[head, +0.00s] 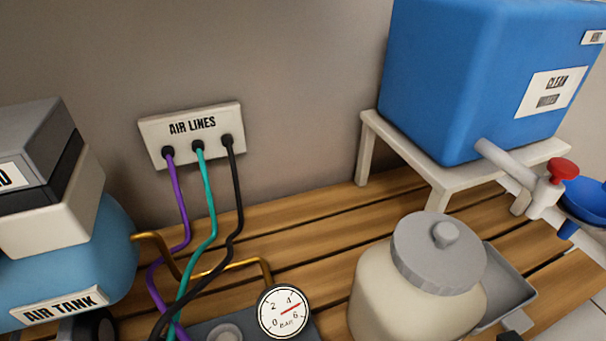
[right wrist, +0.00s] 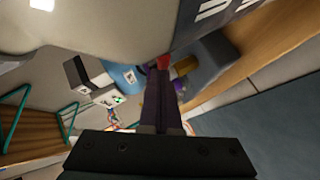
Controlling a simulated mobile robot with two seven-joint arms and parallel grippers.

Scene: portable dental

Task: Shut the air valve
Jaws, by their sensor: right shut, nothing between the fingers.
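The air tank (head: 70,270) is a light blue cylinder at the left of the head view, labelled AIR TANK. A brass pipe (head: 205,268) runs from it to a round pressure gauge (head: 283,312), whose red needle points between 4 and 6. I cannot make out an air valve for certain in the head view. In the right wrist view my right gripper (right wrist: 163,75) is shut and empty. A small red part (right wrist: 163,61) shows just beyond its fingertips; I cannot tell what it is or whether they touch. My left gripper is in neither view.
Purple, teal and black hoses hang from the AIR LINES plate (head: 191,133). A lidded cream jar (head: 415,290) stands right of the gauge. A blue container (head: 470,80) on a white stand has a red-handled tap (head: 562,172).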

